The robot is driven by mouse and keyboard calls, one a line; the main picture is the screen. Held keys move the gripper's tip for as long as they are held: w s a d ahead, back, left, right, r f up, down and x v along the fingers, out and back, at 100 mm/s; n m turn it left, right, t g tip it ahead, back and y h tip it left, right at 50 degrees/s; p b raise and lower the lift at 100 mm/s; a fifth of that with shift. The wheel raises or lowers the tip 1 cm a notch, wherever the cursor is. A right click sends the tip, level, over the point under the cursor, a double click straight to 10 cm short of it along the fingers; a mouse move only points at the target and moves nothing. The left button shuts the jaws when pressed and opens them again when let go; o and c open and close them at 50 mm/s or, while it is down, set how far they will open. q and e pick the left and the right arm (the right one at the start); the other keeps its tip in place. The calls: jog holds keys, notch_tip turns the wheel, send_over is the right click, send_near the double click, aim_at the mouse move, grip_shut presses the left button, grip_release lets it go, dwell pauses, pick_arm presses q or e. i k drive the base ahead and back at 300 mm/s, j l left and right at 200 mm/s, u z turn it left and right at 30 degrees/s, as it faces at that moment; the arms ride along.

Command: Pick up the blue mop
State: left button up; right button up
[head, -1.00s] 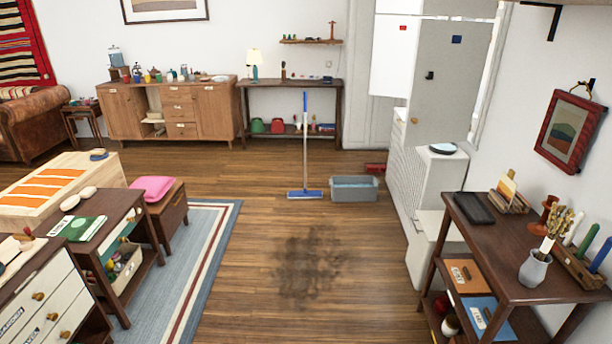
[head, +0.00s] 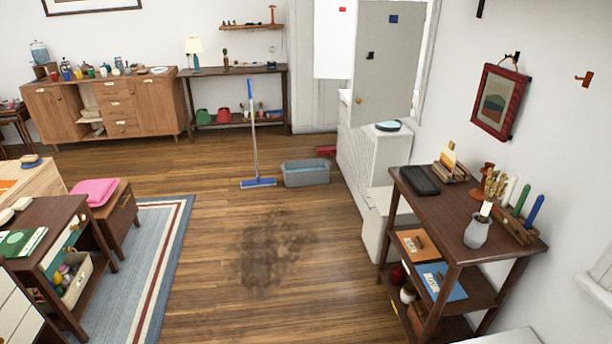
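The blue mop (head: 254,140) stands upright on the wooden floor in the middle distance. It has a blue handle grip, a pale pole and a flat blue head (head: 258,183) resting on the floor. A grey bucket (head: 306,174) of bluish water stands just right of the mop head. Neither of my grippers is in view.
A dark stain (head: 268,252) lies on open floor in front of the mop. A striped rug (head: 150,262) and low furniture lie at the left. A dark shelf table (head: 455,222) and white cabinet (head: 372,165) stand at the right. A console table (head: 236,70) stands behind.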

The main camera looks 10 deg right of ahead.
aim_at(258, 182)
jog(key=i, duration=5.25)
jog(key=j+u, duration=0.05)
jog(key=j, duration=0.1)
